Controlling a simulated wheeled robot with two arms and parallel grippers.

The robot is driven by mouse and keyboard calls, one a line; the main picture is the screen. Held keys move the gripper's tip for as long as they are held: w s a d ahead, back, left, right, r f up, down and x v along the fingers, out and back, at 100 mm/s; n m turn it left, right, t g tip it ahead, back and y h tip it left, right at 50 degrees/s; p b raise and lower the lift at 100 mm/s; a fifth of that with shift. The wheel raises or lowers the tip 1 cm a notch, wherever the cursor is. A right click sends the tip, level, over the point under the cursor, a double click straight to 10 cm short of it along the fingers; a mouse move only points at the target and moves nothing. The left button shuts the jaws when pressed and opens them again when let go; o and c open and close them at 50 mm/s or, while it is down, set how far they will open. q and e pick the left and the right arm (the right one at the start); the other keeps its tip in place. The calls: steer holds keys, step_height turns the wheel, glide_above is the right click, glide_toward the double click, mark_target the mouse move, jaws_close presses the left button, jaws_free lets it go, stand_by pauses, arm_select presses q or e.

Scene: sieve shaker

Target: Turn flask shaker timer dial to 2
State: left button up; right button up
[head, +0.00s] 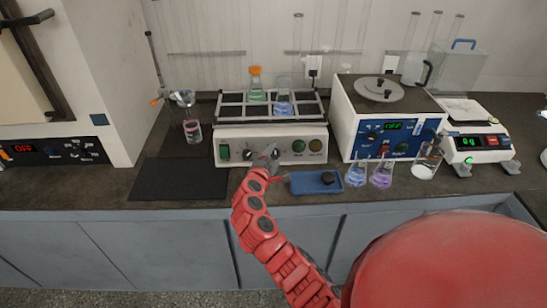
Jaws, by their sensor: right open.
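The flask shaker (285,134) stands at the back of the bench, a white box with a wire rack on top. Its front panel has a green switch (225,153) at left, a dark dial (248,155), and green and yellow round buttons at right. My right gripper (268,153) is open at the middle of this panel, just right of the visible dial. It covers part of the panel, so any dial behind it is hidden. I cannot read the dial marks or tell whether the fingers touch anything. My left gripper is out of view.
An orange-capped flask (256,84) and a blue-liquid flask (283,98) sit in the rack. A blue tray (308,187) and small flasks (357,175) stand right of my gripper. A blue-fronted device (388,130) is further right. A dark mat (178,180) lies clear at left.

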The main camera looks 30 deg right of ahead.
steer(key=b+v, duration=0.2)
steer(key=v, duration=1.5)
steer(key=shift+w, duration=0.1)
